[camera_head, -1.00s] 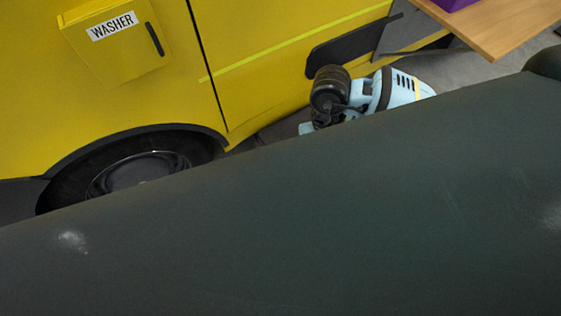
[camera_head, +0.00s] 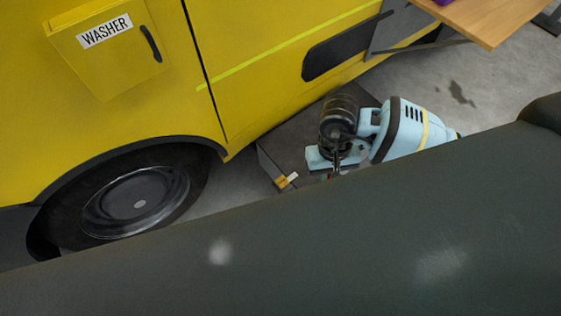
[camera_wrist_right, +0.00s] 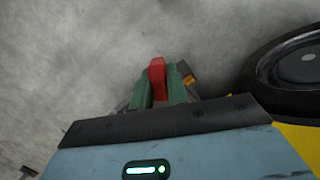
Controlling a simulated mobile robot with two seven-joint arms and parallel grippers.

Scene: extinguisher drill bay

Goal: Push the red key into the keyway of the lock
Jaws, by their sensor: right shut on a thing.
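In the right wrist view, the red key (camera_wrist_right: 157,78) is gripped between the green fingers of my right gripper (camera_wrist_right: 158,88) and sticks out past their tips. The grey floor shows behind it. A small orange patch (camera_wrist_right: 188,80) shows just right of the key; I cannot tell whether it belongs to the lock. In the head view, the light-blue and black right wrist (camera_head: 335,150) is beside the yellow vehicle, its fingers and key not clear. A small orange and white item (camera_head: 287,181) lies left of it on a dark box. No keyway can be made out. My left gripper is not in view.
A yellow vehicle (camera_head: 250,75) with a wheel (camera_head: 138,203) and a washer box (camera_head: 105,45) stands at left. A dark low box (camera_head: 275,160) is beside it. A wooden tabletop (camera_head: 490,20) is at upper right. A large dark green surface (camera_head: 330,240) blocks the lower head view.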

